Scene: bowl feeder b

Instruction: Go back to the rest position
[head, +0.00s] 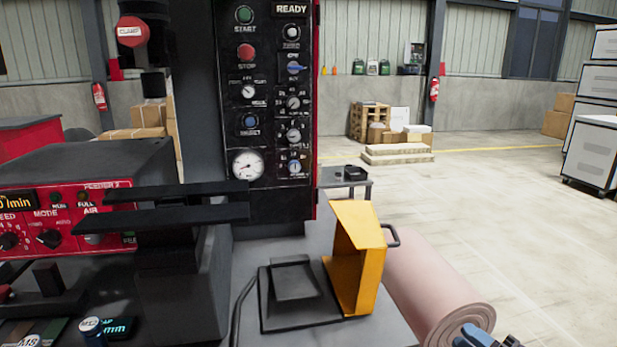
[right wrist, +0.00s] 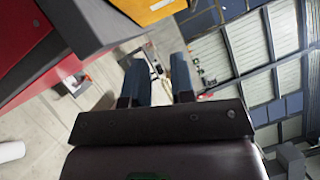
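My right gripper (head: 487,337) shows only in part at the bottom right edge of the head view, as blue fingertips. In the right wrist view its two blue fingers (right wrist: 156,66) stand apart with a clear gap, and nothing is between them. It is in front of and to the right of the yellow guard (head: 357,258), apart from it in the head view. My left gripper is not in view.
A machine with a black control panel (head: 270,110) stands ahead. A red-fronted feeder controller (head: 60,222) is at the left. A black foot pedal (head: 292,280) sits beside the yellow guard. A pale pink roll (head: 430,285) lies right of it. Open floor (head: 540,230) spreads at the right.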

